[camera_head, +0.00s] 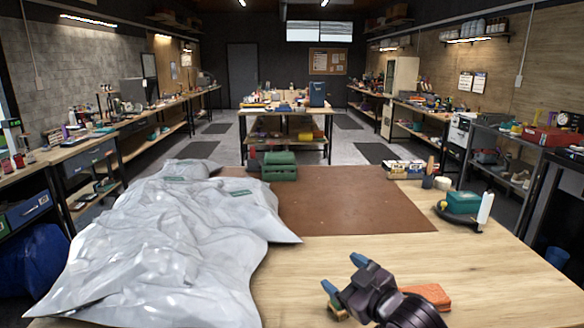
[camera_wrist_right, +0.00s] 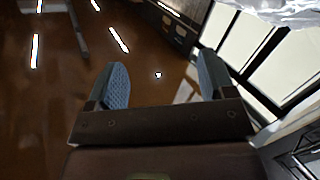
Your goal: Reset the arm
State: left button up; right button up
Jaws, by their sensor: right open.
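My right gripper (camera_head: 344,274) is over the front of the wooden table, with its two blue fingertips apart and nothing between them. In the right wrist view, its blue finger pads (camera_wrist_right: 163,75) are spread wide and the gap is empty. My left gripper is not in either view. No sneaker can be made out on the table. An orange block (camera_head: 428,295) lies on the table just right of my right gripper, partly hidden by it. A small green and tan item (camera_head: 337,311) shows at its left, also partly covered.
Crumpled pale plastic bags (camera_head: 165,245) cover the table's left side. A brown mat (camera_head: 350,205) lies in the middle, with a green case (camera_head: 279,167) at its back edge. A dark tray with a green object (camera_head: 463,202) and a white bottle (camera_head: 486,208) stands right. The front right tabletop is clear.

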jog(key=s+d+f+m+h, duration=0.4)
jog(key=s+d+f, duration=0.2)
jog(key=f, duration=0.3)
jog(key=s+d+f+m+h, duration=0.3)
jog(key=s+d+f, duration=0.35)
jog(key=f, duration=0.25)
jog(key=s+d+f+m+g+h, duration=0.1)
jog(key=s+d+f, duration=0.1)
jog(key=s+f, duration=0.3)
jog(key=s+d+f+m+g+h, duration=0.1)
jog(key=s+f, duration=0.4)
jog(key=s, duration=0.5)
jog(key=shift+d+m+g, duration=0.4)
jog(key=shift+d, duration=0.35)
